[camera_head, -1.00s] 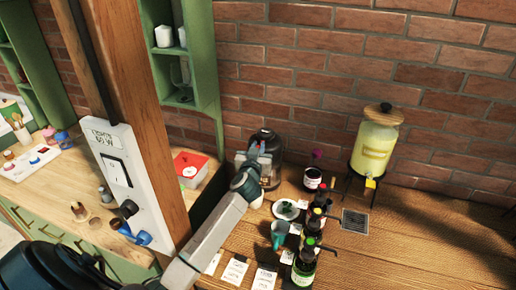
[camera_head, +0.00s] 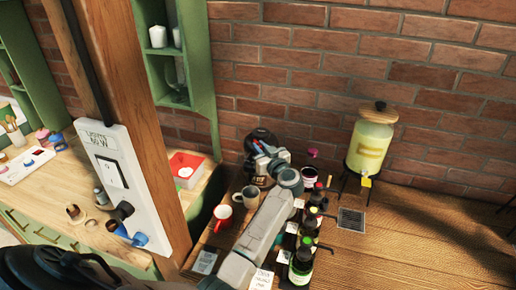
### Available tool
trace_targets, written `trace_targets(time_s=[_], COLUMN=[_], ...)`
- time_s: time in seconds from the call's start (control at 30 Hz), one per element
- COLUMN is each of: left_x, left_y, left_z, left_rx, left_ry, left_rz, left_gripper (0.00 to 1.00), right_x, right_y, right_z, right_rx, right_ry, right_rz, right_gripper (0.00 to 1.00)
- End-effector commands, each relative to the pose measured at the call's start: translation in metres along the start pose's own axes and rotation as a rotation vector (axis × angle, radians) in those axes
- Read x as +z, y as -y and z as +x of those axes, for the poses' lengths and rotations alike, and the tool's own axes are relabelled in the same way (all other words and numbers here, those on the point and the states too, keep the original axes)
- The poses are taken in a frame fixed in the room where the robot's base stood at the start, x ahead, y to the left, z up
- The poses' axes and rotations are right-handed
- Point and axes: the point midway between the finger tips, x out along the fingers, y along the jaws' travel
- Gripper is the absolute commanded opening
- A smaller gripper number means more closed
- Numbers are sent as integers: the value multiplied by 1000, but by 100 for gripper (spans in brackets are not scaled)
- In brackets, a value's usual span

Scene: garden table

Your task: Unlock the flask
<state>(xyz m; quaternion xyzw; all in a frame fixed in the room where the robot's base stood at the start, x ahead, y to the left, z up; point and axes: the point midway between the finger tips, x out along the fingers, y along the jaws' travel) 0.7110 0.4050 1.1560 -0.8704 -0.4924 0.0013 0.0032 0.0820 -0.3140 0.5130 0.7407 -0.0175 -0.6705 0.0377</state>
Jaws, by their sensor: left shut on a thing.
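The dark flask (camera_head: 260,136) with a black rounded top stands at the back of the wooden table, close to the brick wall. My left gripper (camera_head: 269,162) is at the flask's front, near its upper part, and is shut on it. The fingers and wrist cover much of the flask, so its lock and the exact point of contact cannot be made out. My right gripper is not in view.
A yellow drink dispenser (camera_head: 369,148) is at the back.

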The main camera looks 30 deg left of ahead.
Motion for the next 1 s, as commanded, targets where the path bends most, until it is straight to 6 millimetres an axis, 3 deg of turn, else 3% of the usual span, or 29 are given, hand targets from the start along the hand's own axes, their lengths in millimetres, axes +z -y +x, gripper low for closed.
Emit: trace_targets(time_s=[0.33, 0.83, 0.87, 0.9, 0.93, 1.0], left_x=[0, 0, 0, 0, 0, 0], left_y=[-5, -5, -5, -5, -5, -5], left_z=[0, 0, 0, 0, 0, 0], left_rx=[-130, -148, -148, -148, -148, -148], left_ry=[2, 1, 1, 1, 1, 1], left_rz=[1, 0, 0, 0, 0, 0], left_gripper=[0, 0, 18, 26, 32, 33], right_x=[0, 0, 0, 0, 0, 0], right_y=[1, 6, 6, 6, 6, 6], right_z=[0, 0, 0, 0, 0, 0], right_rx=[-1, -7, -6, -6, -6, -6], right_ry=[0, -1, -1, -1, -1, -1], right_rz=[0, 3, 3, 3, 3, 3], right_gripper=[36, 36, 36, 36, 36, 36])
